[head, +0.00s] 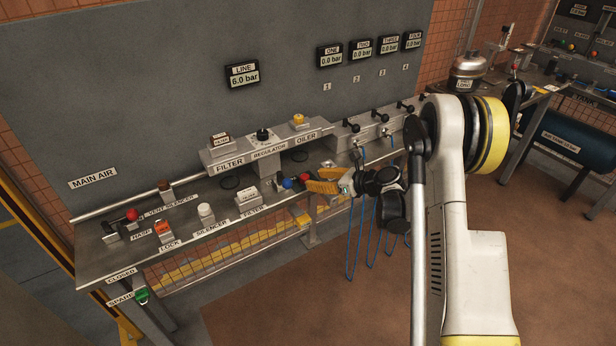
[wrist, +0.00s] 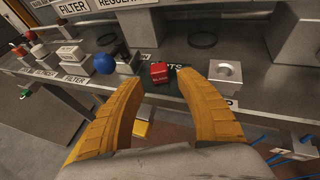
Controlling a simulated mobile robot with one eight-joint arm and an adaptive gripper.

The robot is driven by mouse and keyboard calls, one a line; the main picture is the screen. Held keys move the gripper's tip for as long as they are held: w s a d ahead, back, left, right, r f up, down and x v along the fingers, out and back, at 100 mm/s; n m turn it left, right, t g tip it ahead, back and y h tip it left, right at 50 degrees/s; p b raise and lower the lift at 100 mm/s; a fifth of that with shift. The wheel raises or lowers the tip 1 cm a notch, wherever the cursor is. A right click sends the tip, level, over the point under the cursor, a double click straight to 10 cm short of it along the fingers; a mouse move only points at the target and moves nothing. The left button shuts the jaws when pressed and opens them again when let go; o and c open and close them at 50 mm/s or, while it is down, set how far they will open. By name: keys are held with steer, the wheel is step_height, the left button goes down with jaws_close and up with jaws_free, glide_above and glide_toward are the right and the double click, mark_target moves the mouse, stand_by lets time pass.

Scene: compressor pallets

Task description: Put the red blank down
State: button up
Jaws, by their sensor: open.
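The red blank (wrist: 159,74) is a small red block with a label on it. It stands on the grey bench shelf, just beyond and between the yellow fingertips of my gripper (wrist: 160,88) in the wrist view. My gripper is open, with a clear gap between its fingers and nothing held. In the head view the red blank (head: 304,178) shows small at the tips of my gripper (head: 312,184). Whether a finger touches it cannot be told.
A blue ball (wrist: 105,63) is left of the red blank, and a light grey block with a round hole (wrist: 226,73) is to its right. The bench (head: 100,258) also holds a white silencer (head: 206,213), a filter box (head: 248,199) and a red-orange lock (head: 164,231). Blue hoses hang below the shelf.

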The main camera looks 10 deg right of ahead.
steer(key=p+v, duration=0.2)
steer(key=v, duration=0.5)
steer(key=w+r+m+t+h, duration=0.1)
steer(key=w+r+m+t, duration=0.2)
steer(key=r, duration=0.8)
steer(key=w+r+m+t+h, duration=0.1)
steer(key=r+m+t, duration=0.3)
steer(key=r, duration=0.7)
steer(key=s+d+r+m+t+h, duration=0.1)
steer(key=s+d+r+m+h, duration=0.2)
steer(key=r+m, duration=0.45)
steer(key=s+r+m+t+h, duration=0.1)
steer(key=s+r+m+h, duration=0.1)
steer(key=r+m+h, duration=0.55)
steer(key=s+f+m+g, duration=0.5)
steer(key=s+f+m, duration=0.1)
steer(key=s+m, duration=0.7)
steer(key=s+a+f+m+g+y, duration=0.2)
steer(key=s+a+f+m+g, duration=0.1)
steer(key=s, duration=0.6)
steer(key=s+a+f+m+g+y, duration=0.1)
steer(key=s+a+f+m+g, duration=0.3)
steer(key=s+f, duration=0.5)
steer(key=a+f+m, duration=0.1)
steer(key=a+m, duration=0.1)
steer(key=a, duration=0.1)
steer(key=shift+s+a+y, duration=0.15)
steer(key=shift+a+y, duration=0.15)
steer(key=shift+y, duration=0.05)
